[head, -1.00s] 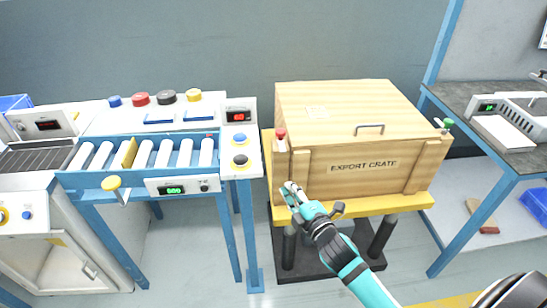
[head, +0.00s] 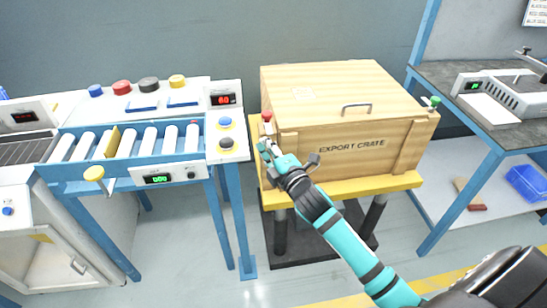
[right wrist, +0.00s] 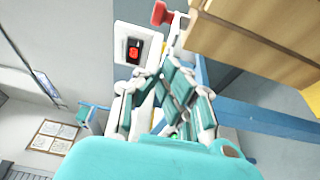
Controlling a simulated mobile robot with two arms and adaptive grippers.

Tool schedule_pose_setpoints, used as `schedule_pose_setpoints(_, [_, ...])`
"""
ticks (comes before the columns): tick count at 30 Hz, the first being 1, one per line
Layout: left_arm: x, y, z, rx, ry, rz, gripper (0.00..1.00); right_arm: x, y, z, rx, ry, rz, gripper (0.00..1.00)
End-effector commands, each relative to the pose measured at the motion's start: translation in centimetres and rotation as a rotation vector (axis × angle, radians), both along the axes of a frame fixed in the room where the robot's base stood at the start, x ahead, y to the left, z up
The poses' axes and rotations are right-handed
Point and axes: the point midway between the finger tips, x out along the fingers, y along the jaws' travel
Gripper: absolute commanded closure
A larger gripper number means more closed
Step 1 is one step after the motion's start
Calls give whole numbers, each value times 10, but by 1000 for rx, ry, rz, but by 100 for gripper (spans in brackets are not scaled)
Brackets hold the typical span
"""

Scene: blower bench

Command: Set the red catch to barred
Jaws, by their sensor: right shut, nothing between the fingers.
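The red catch (head: 267,117) is at the front left top corner of the wooden export crate (head: 350,165). Its red knob stands up on a light-coloured mount. My right gripper (head: 264,144) is shut and empty just below the red knob, in front of the crate's left corner. In the right wrist view, the red knob (right wrist: 160,12) shows at the top edge, beyond the shut fingers (right wrist: 155,82), with a gap between. I cannot tell whether the fingers touch the catch's mount. My left gripper is not in view.
A roller conveyor (head: 130,145) with a red display (head: 222,99) stands close on the left. A grey bench (head: 490,100) stands to the right.

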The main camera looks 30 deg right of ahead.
Motion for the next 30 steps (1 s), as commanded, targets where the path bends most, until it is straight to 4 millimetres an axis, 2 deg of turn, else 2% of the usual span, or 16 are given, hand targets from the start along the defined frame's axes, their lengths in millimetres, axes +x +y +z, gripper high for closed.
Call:
schedule_pose_setpoints(3, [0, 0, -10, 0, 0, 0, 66, 19, 0, -2, -1, -2, 0, 100])
schedule_pose_setpoints(9, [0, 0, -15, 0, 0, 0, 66, 35, 1, -1, -1, 1, 0, 100])
schedule_pose_setpoints(30, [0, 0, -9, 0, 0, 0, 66, 34, -3, 0, -3, 2, 48, 100])
